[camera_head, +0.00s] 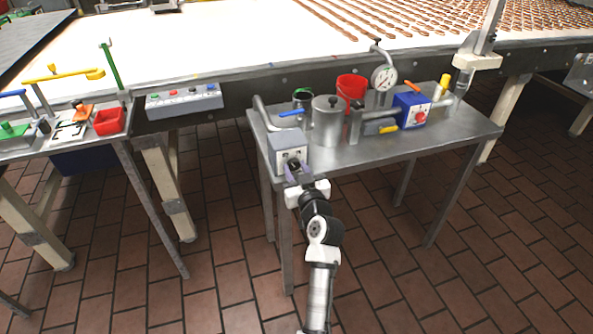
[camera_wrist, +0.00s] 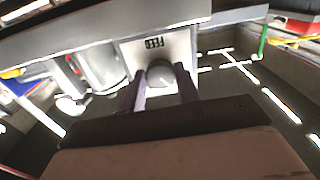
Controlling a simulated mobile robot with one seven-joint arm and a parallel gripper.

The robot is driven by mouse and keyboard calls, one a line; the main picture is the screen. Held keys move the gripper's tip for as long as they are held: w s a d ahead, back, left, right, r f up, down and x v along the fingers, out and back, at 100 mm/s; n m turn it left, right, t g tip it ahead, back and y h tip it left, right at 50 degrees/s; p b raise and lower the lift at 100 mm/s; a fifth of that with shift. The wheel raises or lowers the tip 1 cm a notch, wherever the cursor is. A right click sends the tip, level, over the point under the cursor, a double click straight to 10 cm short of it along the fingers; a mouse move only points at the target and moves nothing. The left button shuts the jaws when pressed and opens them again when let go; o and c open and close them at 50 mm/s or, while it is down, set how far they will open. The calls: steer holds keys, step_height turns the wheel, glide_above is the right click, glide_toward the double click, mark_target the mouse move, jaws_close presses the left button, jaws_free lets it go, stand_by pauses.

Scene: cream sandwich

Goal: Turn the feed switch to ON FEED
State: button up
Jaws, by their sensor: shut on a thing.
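The feed switch is a dark round knob on the front of a grey box (camera_head: 287,147) at the left front edge of the steel table. In the wrist view its pale plate (camera_wrist: 154,46) carries the word FEED, which appears upside down, and the dark knob (camera_wrist: 160,72) sits in the middle. My gripper (camera_head: 293,168) is shut on the knob, one finger on either side; in the wrist view the gripper (camera_wrist: 160,92) reaches straight to it. The ON mark and the knob's pointer cannot be read, as the fingers and knob cover part of the plate.
On the steel table (camera_head: 340,165) stand a metal pot (camera_head: 326,122), a red bucket (camera_head: 351,88), a pressure gauge (camera_head: 384,77) and a blue box with a red knob (camera_head: 411,110). A second table with a red bin (camera_head: 108,121) is at the left. The tiled floor in front is clear.

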steer(key=shift+m, duration=0.3)
steer(key=m, duration=0.2)
steer(key=shift+m, duration=0.4)
steer(key=m+p, duration=0.1)
steer(key=m, duration=0.2)
steer(key=shift+a+m+p, duration=0.1)
steer(key=shift+m+p, duration=0.2)
steer(key=shift+m, duration=0.1)
steer(key=m+p, duration=0.1)
steer(key=m, duration=0.2)
steer(key=shift+m+p, duration=0.9)
steer(key=shift+m, duration=0.9)
steer(key=o, duration=1)
